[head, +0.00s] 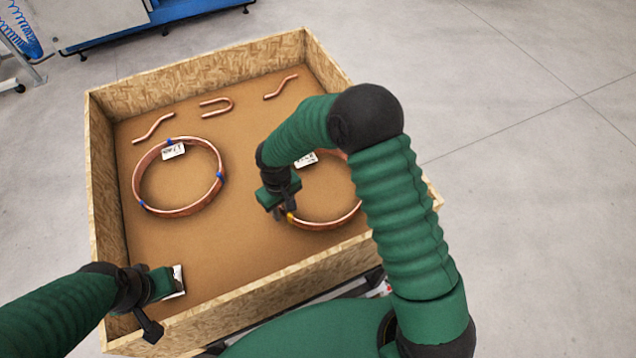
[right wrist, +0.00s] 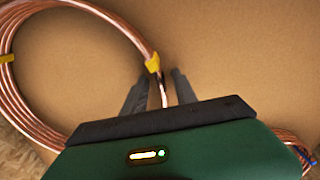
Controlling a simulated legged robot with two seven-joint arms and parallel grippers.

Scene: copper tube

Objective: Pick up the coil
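Two copper coils lie flat in the wooden crate (head: 200,74). The right coil (head: 340,221), with yellow ties, is partly hidden behind my right arm; it also shows in the right wrist view (right wrist: 12,95). My right gripper (head: 284,213) is at this coil's near-left rim. In the right wrist view my right gripper (right wrist: 160,88) is open, its fingers apart on either side of the tubing beside a yellow tie (right wrist: 153,63). The left coil (head: 192,209) has blue ties. My left gripper (head: 166,306) is over the crate's near-left corner; its opening is unclear.
Two bent copper tubes (head: 153,128) (head: 281,87) and a U-shaped tube (head: 217,104) lie along the crate's far side. White labels (head: 173,152) lie by the coils. Crate walls stand around them. The cardboard floor (head: 240,262) is bare near the front.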

